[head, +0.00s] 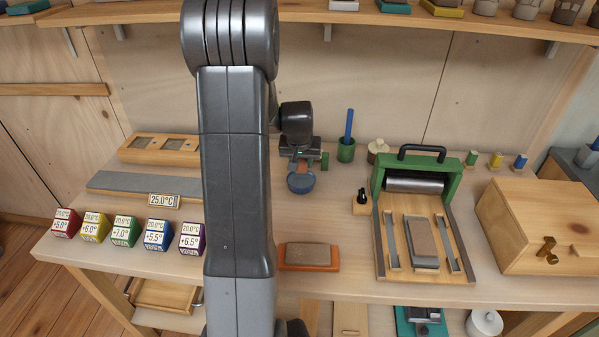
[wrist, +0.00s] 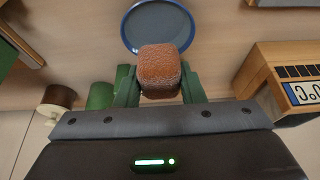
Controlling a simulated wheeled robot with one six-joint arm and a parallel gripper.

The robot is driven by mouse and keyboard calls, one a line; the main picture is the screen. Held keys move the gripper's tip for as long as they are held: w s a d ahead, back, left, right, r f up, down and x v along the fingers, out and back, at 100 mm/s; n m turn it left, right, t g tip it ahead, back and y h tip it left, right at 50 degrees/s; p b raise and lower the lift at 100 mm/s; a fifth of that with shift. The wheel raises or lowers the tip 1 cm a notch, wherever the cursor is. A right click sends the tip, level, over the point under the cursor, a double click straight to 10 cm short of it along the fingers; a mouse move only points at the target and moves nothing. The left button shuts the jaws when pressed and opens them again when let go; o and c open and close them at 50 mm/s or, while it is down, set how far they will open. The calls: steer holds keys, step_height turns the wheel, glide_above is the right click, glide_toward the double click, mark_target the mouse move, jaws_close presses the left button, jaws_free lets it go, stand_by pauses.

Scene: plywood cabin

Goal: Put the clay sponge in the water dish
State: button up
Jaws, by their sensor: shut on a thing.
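The clay sponge (wrist: 160,68) is a rounded, rough orange-brown block between the green fingers of my gripper (wrist: 159,84) in the wrist view. My gripper (head: 305,160) is shut on it. In the head view the gripper hangs over the back of the bench, and only a little of the sponge shows. The water dish (head: 301,186) is a small round blue bowl just below and in front of the gripper. It also shows in the wrist view (wrist: 150,27), just beyond the sponge, which overlaps its near rim. The sponge appears above the dish; I cannot tell the exact gap.
A green cup (head: 346,150) with a blue stick and a cream jar (head: 377,149) stand right of the gripper. A green-framed roller press (head: 421,240) is at right. An orange tray (head: 309,267) lies in front. My arm hides part of the bench.

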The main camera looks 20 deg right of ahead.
mark_target(301, 171)
steer(key=shift+f, duration=2.15)
steer(key=o, duration=0.8)
steer(key=shift+c, duration=0.2)
steer(key=shift+r, duration=0.2)
steer(key=v, duration=1.2)
